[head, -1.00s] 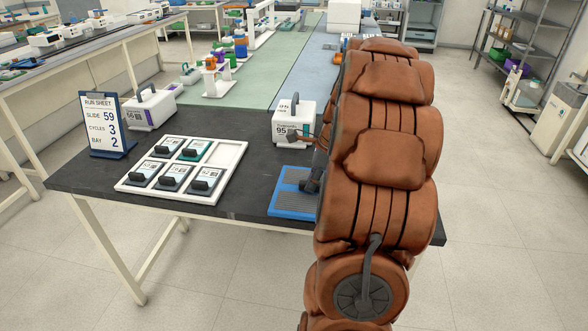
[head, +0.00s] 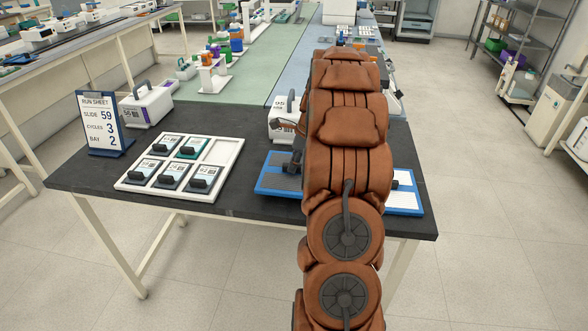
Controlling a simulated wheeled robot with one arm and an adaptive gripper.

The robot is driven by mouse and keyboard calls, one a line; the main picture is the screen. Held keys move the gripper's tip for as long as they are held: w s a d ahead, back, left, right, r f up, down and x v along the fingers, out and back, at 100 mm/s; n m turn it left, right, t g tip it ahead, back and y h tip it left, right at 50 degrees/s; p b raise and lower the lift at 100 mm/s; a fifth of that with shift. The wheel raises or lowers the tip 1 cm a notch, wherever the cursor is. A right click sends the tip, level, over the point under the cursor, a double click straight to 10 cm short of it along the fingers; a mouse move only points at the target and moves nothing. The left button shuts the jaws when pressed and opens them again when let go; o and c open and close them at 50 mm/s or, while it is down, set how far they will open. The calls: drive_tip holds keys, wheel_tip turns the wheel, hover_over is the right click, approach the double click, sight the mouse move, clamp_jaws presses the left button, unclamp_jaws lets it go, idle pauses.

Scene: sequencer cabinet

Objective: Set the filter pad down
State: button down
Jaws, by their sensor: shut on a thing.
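My gripper (head: 292,166) shows only as a dark sliver at the left edge of my arm, low over the left part of a blue tray (head: 265,187). It is shut, but my arm hides its fingertips and what they hold. I cannot make out the filter pad clearly, nor whether it touches the tray. The tray has a grey ribbed area on its left, and white panels (head: 403,198) show on its right. Its middle is behind my arm.
A white rack (head: 226,152) of several labelled cartridges lies left on the dark table (head: 235,200). A run sheet stand (head: 103,125) and a white handled box (head: 150,105) stand at the back left. Another white box (head: 281,122) is behind the tray, partly hidden.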

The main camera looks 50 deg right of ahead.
drive_tip(key=shift+f+p, duration=0.4)
drive_tip(key=shift+f, duration=0.9)
drive_tip(key=shift+f, duration=0.15)
drive_tip(key=c, duration=1.1)
unclamp_jaws()
drive_tip(key=b+v, duration=0.3)
drive_tip(key=v, duration=0.9)
